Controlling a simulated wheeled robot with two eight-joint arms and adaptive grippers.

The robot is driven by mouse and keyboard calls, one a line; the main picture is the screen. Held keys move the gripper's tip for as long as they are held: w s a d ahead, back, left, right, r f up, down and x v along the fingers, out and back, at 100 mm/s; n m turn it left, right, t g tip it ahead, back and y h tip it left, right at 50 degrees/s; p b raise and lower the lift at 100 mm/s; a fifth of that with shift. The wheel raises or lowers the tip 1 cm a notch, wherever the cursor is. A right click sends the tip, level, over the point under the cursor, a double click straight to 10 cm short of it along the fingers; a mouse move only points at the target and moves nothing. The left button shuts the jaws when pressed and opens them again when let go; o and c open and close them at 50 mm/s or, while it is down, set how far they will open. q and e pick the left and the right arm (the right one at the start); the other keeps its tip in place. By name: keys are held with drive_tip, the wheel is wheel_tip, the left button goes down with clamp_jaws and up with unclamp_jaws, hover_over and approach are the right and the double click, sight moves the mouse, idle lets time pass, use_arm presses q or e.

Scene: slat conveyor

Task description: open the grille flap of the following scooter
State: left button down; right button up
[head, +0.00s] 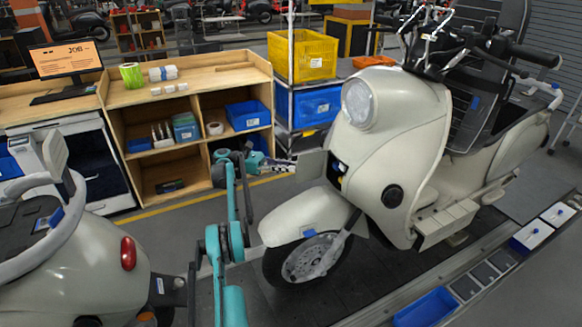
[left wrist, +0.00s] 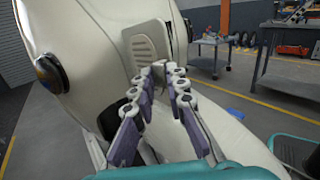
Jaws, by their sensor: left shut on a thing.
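The following scooter (head: 415,130) is cream and stands on the slat conveyor at the right. Its grille flap (head: 311,164) stands out from the front shield, with a dark opening (head: 338,172) beside it. In the left wrist view the slotted flap (left wrist: 150,48) is in front of my fingers. My left gripper (head: 287,166) is at the flap's outer edge, level with it above the front fender. In the left wrist view the purple-padded fingers (left wrist: 168,72) are shut on the flap's edge; the exact contact is partly hidden. My right gripper is in neither view.
Another cream scooter (head: 75,265) is at the lower left. The front fender (head: 305,215) lies just below my left gripper. A wooden shelf bench (head: 190,85) and stacked yellow and blue crates (head: 303,55) stand behind. A blue tray (head: 427,308) sits at the front.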

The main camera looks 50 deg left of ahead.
use_arm(q)
drive_tip(key=shift+w+d+f, duration=0.1)
drive_tip(key=shift+w+d, duration=0.2)
drive_tip(key=shift+w, duration=0.15)
drive_tip(key=c, duration=1.8)
unclamp_jaws()
drive_tip(key=o, duration=0.4)
drive_tip(key=shift+w+d, duration=0.1)
drive_tip(key=shift+w, duration=0.05)
drive_tip(key=shift+c, duration=0.2)
